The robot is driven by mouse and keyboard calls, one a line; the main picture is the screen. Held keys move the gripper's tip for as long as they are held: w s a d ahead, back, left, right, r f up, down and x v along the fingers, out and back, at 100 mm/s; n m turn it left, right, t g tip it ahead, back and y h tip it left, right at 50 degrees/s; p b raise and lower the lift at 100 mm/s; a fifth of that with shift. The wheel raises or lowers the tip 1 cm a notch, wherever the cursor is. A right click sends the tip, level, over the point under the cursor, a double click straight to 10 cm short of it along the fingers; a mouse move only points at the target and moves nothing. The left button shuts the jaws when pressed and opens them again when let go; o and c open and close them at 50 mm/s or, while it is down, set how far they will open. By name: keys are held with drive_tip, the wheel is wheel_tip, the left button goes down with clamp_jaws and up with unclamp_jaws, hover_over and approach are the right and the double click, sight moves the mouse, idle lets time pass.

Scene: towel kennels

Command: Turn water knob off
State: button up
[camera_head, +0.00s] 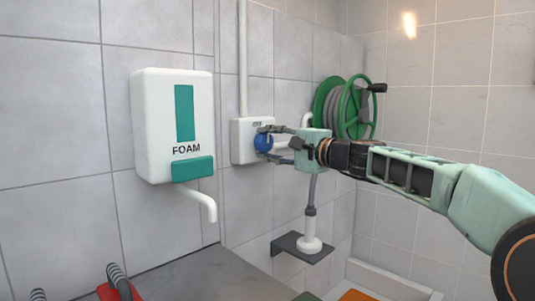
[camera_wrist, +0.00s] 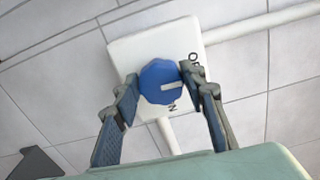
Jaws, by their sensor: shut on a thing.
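The round blue water knob (camera_head: 262,142) is on a white box (camera_head: 240,150) fixed to the tiled wall. In the wrist view the knob (camera_wrist: 158,78) has a white pointer mark, aimed right, between two partly hidden black labels on the box (camera_wrist: 127,52). My gripper (camera_head: 265,143) reaches in from the right, with one finger above the knob and one below. In the wrist view my gripper (camera_wrist: 160,81) has its fingers on either side of the knob, shut on it. The fingers cover part of the box's face.
A white foam dispenser (camera_head: 150,125) with a spout hangs on the wall to the left. A green hose reel (camera_head: 355,108) is behind my gripper. A dark bracket (camera_head: 290,245) holding a white nozzle (camera_head: 310,238) is below. A grey counter (camera_head: 215,275) is at lower left.

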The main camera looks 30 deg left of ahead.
drive_tip(key=shift+n, duration=0.4)
drive_tip(key=o, duration=1.1)
drive_tip(key=shift+o, duration=0.2)
drive_tip(key=v, duration=1.2)
